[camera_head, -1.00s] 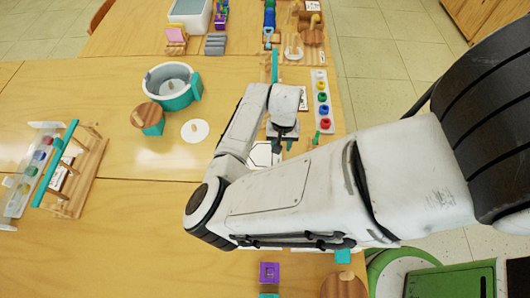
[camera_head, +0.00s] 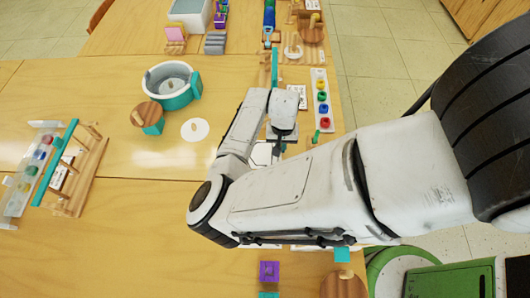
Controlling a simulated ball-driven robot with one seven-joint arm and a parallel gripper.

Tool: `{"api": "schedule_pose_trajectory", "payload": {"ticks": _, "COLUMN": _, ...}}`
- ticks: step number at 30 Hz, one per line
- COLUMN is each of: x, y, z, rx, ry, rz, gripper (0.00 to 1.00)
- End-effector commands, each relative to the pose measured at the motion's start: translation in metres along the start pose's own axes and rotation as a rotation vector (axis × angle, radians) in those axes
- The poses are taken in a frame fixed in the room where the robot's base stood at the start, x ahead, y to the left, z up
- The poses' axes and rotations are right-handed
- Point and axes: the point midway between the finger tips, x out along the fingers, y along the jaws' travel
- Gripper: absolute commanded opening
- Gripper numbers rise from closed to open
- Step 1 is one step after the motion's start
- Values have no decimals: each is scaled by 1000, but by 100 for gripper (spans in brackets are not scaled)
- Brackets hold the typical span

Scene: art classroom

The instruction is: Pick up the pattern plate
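A white plate with dark outlines (camera_head: 262,153), likely the pattern plate, lies on the wooden table, partly covered by my arm. My gripper (camera_head: 281,143) points down at the plate's upper right. Its fingertips are small and mostly hidden by the wrist, so I cannot tell whether they are open or touch the plate. A separate white round disc (camera_head: 195,130) with a small tan piece on it lies to the left.
A teal and white round tub (camera_head: 172,85) and a wood-topped teal block (camera_head: 147,117) stand left of my arm. A wooden rack (camera_head: 80,178) is at far left.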

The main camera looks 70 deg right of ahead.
Motion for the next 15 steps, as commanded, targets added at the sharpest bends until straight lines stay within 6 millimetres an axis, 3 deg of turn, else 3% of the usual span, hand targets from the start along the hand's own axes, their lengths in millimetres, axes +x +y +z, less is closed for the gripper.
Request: {"api": "schedule_pose_trajectory", "payload": {"ticks": 15, "x": -10, "y": 0, "z": 0, "rx": 0, "ry": 2, "rz": 0, "gripper": 0}}
